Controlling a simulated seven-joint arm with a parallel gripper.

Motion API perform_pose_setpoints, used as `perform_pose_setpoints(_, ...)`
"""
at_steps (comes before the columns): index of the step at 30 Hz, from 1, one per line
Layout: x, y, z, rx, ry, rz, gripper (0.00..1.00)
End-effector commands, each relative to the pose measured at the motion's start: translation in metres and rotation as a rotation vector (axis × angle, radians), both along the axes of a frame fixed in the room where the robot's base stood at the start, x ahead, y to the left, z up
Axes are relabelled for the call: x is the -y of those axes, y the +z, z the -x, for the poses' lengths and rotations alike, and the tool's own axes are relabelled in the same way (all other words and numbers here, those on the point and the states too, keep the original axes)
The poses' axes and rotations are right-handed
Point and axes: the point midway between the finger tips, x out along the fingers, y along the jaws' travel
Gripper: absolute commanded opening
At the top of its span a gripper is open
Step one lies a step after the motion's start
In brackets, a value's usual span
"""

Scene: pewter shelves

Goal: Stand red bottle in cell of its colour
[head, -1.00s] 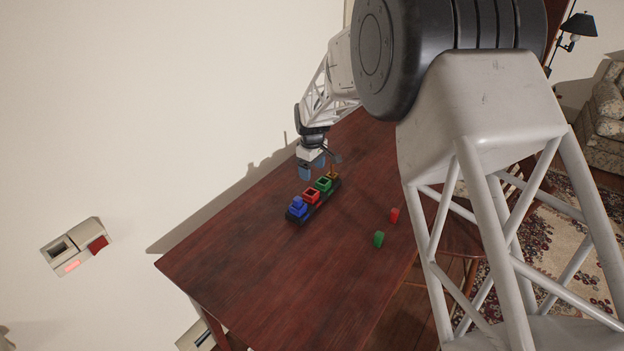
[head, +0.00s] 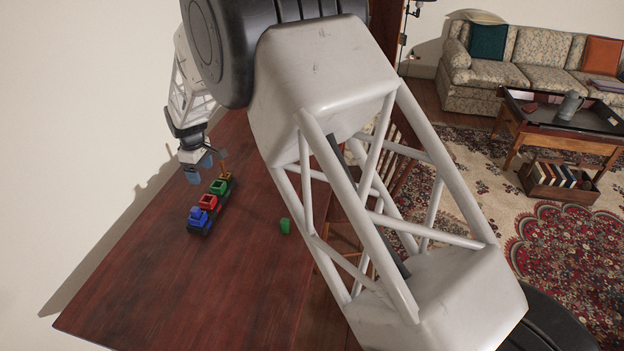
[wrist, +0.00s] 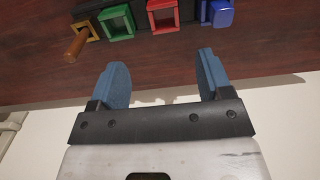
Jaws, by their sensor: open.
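The red bottle does not show in either current view; my own arm covers part of the table in the head view. The rack's red cell (head: 208,202) is an open square frame; it also shows in the wrist view (wrist: 163,15) and looks empty. My gripper (head: 199,168) is open and empty, above the table near the rack's far end. In the wrist view its blue fingers (wrist: 164,75) are apart with nothing between them, and the rack lies beyond their tips.
The rack has a green cell (wrist: 117,21), which looks empty, and a yellow cell (wrist: 86,30) with an orange-brown piece (wrist: 76,45) at it. A blue piece (wrist: 221,13) is at the other end. A green object (head: 285,226) stands on the table (head: 190,290).

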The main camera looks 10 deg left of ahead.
Motion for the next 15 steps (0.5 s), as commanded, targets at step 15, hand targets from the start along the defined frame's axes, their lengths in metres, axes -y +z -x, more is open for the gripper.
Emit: perform_pose_setpoints(15, 0.033, 0.025, -0.009, 0.008, -0.058, -0.008, 0.72)
